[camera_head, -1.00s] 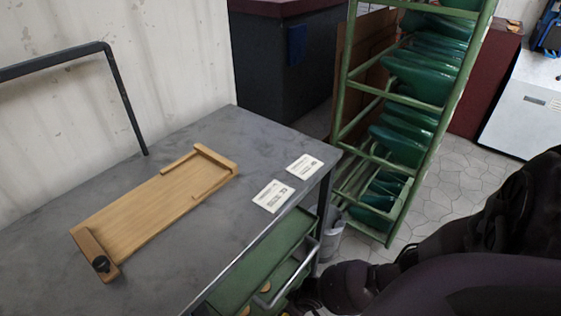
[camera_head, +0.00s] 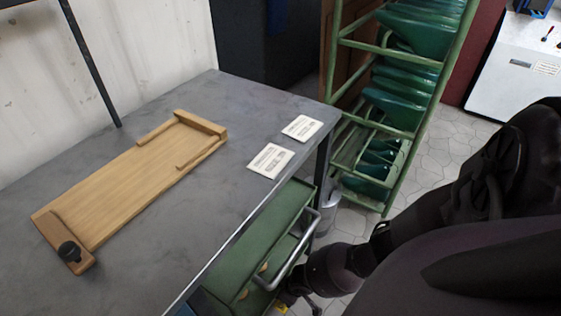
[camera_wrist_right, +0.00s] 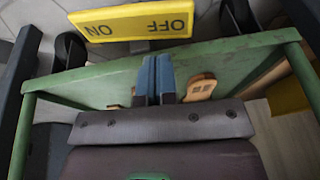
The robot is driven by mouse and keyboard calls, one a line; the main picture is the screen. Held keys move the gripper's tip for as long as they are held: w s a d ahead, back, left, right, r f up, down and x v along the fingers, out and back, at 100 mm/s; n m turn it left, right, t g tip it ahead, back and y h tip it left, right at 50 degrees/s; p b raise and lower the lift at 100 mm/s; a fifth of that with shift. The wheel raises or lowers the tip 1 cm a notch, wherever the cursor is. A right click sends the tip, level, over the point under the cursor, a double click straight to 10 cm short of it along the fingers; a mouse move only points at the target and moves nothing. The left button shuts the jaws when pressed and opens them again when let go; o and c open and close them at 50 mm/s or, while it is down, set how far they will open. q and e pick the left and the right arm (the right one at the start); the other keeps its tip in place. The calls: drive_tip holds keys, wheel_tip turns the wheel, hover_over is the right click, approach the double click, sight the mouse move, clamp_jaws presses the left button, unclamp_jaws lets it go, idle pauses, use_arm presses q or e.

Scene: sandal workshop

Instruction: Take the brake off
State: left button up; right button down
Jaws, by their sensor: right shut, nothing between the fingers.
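A yellow brake plate (camera_wrist_right: 135,22) marked ON and OFF shows upside down at the top of the right wrist view. OFF is on its right half and ON on its left. My right gripper (camera_wrist_right: 153,62) is shut and empty, its blue fingers together and pointing at the plate across a green rim (camera_wrist_right: 100,85). I cannot tell whether the fingertips touch the plate. My left gripper is in neither view.
Dark casters (camera_wrist_right: 70,50) flank the plate. Wooden pieces (camera_wrist_right: 200,86) lie inside the green rim. A grey bench (camera_head: 190,215) carries a wooden jig (camera_head: 130,185) and two white cards (camera_head: 270,160). A green rack (camera_head: 405,135) stands behind, with tiled floor at right.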

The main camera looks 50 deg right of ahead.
drive_tip(key=f, duration=0.1)
drive_tip(key=f+b, duration=0.1)
drive_tip(key=f, duration=0.1)
drive_tip(key=shift+s+a, duration=0.25)
drive_tip(key=shift+a, duration=0.05)
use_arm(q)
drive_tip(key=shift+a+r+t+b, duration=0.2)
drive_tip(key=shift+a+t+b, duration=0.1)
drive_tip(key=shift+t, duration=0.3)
use_arm(e)
drive_tip(key=shift+w+a+f, duration=0.1)
drive_tip(key=shift+w+f, duration=0.05)
drive_tip(key=shift+f, duration=0.1)
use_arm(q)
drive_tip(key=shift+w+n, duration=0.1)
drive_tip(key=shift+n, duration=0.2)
